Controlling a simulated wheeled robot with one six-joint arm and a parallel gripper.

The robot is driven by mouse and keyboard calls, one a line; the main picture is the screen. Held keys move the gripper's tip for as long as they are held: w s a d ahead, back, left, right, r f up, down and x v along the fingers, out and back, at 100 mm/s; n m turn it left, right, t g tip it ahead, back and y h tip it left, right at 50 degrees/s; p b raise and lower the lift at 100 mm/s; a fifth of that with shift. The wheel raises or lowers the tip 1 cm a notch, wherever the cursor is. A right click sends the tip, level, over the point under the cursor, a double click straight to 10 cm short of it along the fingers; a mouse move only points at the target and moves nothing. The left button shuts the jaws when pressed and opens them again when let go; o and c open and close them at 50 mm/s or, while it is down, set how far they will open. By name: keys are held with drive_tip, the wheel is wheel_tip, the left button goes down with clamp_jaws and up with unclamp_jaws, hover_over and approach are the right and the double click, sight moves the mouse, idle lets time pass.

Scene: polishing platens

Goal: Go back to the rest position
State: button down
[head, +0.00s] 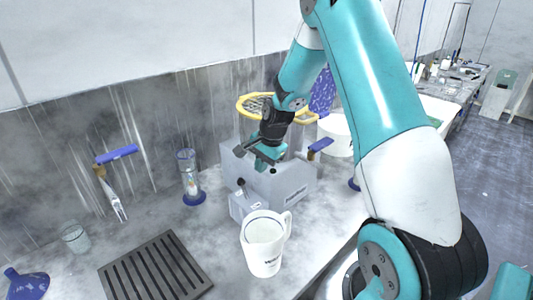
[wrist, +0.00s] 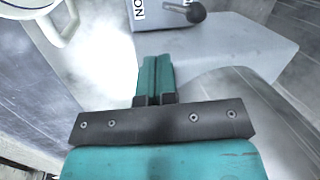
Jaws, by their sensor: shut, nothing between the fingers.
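My gripper (head: 262,158) is at the end of my teal and white arm, over the front of the grey polishing machine (head: 290,185). In the wrist view its two teal fingers (wrist: 154,66) are together with nothing between them. They point toward the machine's grey housing (wrist: 220,60); I cannot tell how far apart they are. A small grey switch box (head: 246,205) with a dark-knobbed lever stands at the machine's front. The lever knob (wrist: 196,13) and an "ON" label (wrist: 140,12) show at the top of the wrist view.
A white jug (head: 264,248) stands in front of the switch box. A yellow ring (head: 246,105) is behind my gripper. A slotted grate (head: 155,268), a glass cylinder on a blue base (head: 190,178), a beaker (head: 76,238) and a blue funnel (head: 27,286) are at left.

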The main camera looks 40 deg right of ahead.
drive_tip(key=v, duration=0.4)
drive_tip(key=b+v, duration=0.1)
drive_tip(key=shift+s+a+r, duration=0.15)
drive_tip(key=shift+a+r, duration=0.1)
drive_tip(key=shift+r, duration=0.2)
drive_tip(key=s+a+r+n+y+b, duration=0.1)
drive_tip(key=s+a+r+n, duration=0.15)
drive_tip(key=a, duration=0.35)
drive_tip(key=s+a+r+n+b, duration=0.1)
drive_tip(key=a+n, duration=0.3)
drive_tip(key=a, duration=0.1)
drive_tip(key=s+a+r+n+g+b, duration=0.1)
drive_tip(key=s+a+n+b, duration=0.1)
drive_tip(key=s+a+n, duration=0.6)
drive_tip(key=s+a+n+g+y+b, duration=0.1)
drive_tip(key=s+a+n, duration=0.7)
drive_tip(key=s, duration=0.5)
drive_tip(key=shift+s+a+r+g+y+b, duration=0.3)
drive_tip(key=shift+s+a+r+b, duration=0.05)
drive_tip(key=shift+s+r, duration=0.05)
